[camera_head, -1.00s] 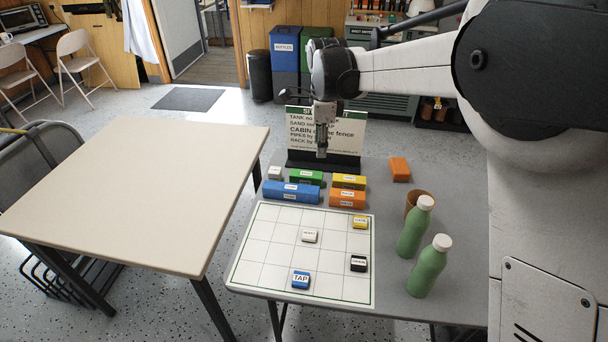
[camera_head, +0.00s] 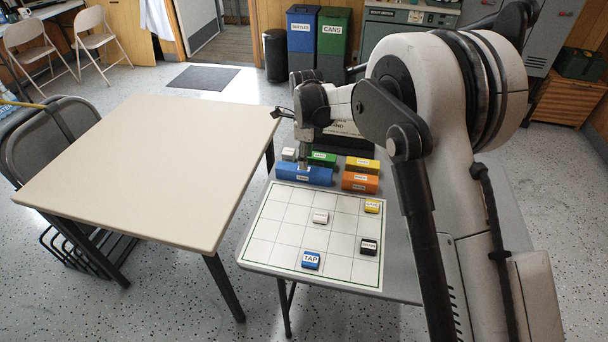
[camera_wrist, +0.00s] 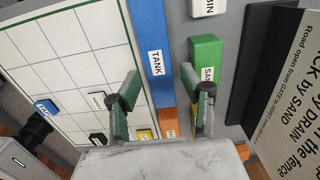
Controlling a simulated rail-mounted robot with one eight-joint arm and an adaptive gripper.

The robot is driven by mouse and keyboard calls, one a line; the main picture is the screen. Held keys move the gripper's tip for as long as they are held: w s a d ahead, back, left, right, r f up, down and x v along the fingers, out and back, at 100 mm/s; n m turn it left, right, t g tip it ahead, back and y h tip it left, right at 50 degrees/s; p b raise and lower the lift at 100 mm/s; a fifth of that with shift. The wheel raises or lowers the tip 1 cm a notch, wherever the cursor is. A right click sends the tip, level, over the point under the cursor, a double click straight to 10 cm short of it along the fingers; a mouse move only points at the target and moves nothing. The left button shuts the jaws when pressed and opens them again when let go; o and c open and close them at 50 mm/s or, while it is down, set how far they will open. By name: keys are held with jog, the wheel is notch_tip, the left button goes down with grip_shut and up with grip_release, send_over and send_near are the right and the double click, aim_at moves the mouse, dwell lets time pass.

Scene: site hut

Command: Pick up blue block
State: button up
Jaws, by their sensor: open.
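A long blue block (camera_head: 320,177) labelled TANK lies just behind the white grid board (camera_head: 287,225) on the grey table. A smaller blue block (camera_head: 310,260), labelled TAP, lies on the board's front part. In the wrist view my gripper (camera_wrist: 160,92) is open and empty. The TANK block (camera_wrist: 148,25) runs lengthwise between the lines of the two fingers. I cannot tell the exact height of the fingertips above it.
A green block (camera_head: 322,159), a white block (camera_head: 289,154), a yellow block (camera_head: 362,165) and an orange block (camera_head: 360,183) lie close around the TANK block. The sign (camera_wrist: 290,95) stands behind them. The beige table (camera_head: 150,165) at left is bare.

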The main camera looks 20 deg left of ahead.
aim_at(304, 174)
jog(key=shift+s+a+f, duration=0.1)
jog(key=shift+f, duration=1.4)
jog(key=shift+s+a+f, duration=0.1)
jog(key=shift+f, duration=1.35)
grip_shut()
